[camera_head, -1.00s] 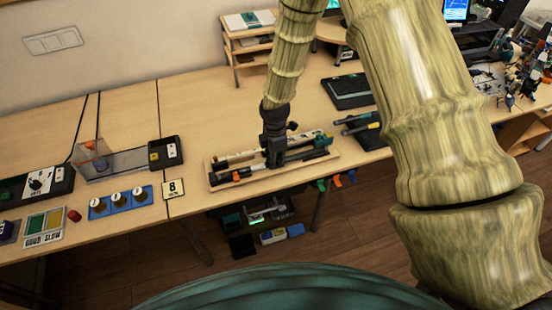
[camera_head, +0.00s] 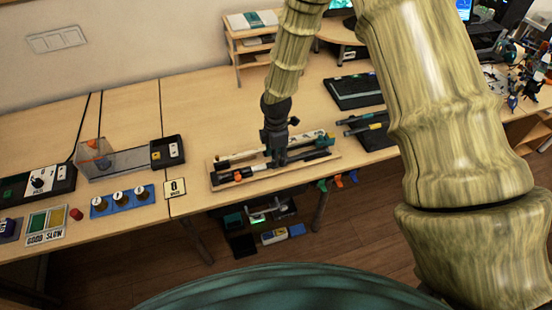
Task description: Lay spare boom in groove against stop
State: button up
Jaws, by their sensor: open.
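A wooden board (camera_head: 218,186) lies near the front edge of the bench and carries two long rods side by side. The front rod is mostly dark (camera_head: 317,155), with an orange part (camera_head: 238,176) toward its left. The back rod is pale (camera_head: 240,155), with darker parts to the right. I cannot tell which is the spare boom, and the groove and stop are too small to make out. My gripper (camera_head: 277,162) is open and points down over the middle of the board, at the rods. Its fingertips hide the rods there, so contact is unclear.
A dark tray with rods (camera_head: 362,121) lies right of the board. A small number card (camera_head: 175,188) and a blue panel with knobs (camera_head: 120,201) stand to the left. A wooden shelf (camera_head: 238,43) stands behind. Bare bench (camera_head: 205,115) lies behind the board.

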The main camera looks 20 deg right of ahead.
notch_tip(320, 180, up, 10)
dwell(0.5)
jog(key=shift+f, duration=0.1)
